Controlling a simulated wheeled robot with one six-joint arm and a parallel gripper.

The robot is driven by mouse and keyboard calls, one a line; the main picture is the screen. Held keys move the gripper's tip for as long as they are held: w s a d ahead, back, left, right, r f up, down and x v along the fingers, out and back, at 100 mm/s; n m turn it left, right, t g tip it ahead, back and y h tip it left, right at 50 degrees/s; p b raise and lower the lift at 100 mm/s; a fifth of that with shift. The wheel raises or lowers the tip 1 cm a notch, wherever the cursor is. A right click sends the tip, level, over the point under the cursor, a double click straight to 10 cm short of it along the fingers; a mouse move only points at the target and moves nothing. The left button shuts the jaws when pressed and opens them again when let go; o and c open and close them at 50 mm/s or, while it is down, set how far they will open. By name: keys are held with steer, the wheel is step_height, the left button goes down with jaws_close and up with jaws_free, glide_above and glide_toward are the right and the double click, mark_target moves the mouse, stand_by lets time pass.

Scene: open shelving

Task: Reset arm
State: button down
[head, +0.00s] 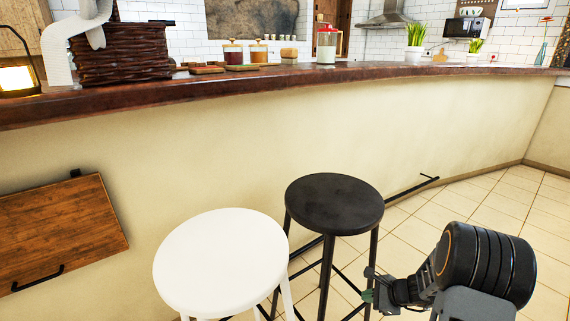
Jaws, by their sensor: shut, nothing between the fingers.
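My arm (480,265) reaches in from the lower right, dark with an orange ring. My gripper (368,287) is at its left end, pointing left, small in the picture. It is shut and holds nothing. It shows in front of the legs of the black stool (334,203), below and right of its seat. I cannot tell whether it touches the stool.
A white stool (221,262) stands left of the black one. Behind them is a cream counter wall (420,125) with a dark wooden top (200,88) bearing jars, plants and a woven basket (121,55). A wooden panel (60,230) is at left. Tiled floor (490,205) is clear at right.

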steer(key=s+a+r+n+h+p, duration=0.2)
steer(key=s+r+n+p, duration=0.3)
steer(key=r, duration=1)
steer(key=s+a+r+n+g+h+p, duration=0.1)
steer(key=s+a+r+n+p, duration=0.3)
steer(key=r, duration=1.1)
steer(key=s+a+r+n+h+p, duration=0.3)
steer(key=s+r+n+p, duration=0.4)
steer(key=r+n+p, duration=0.4)
step_height(320, 180, up, 4)
steer(key=shift+s+a+r+n+g+p, duration=0.15)
steer(key=shift+a+n+g+p, duration=0.2)
steer(key=shift+p, duration=0.85)
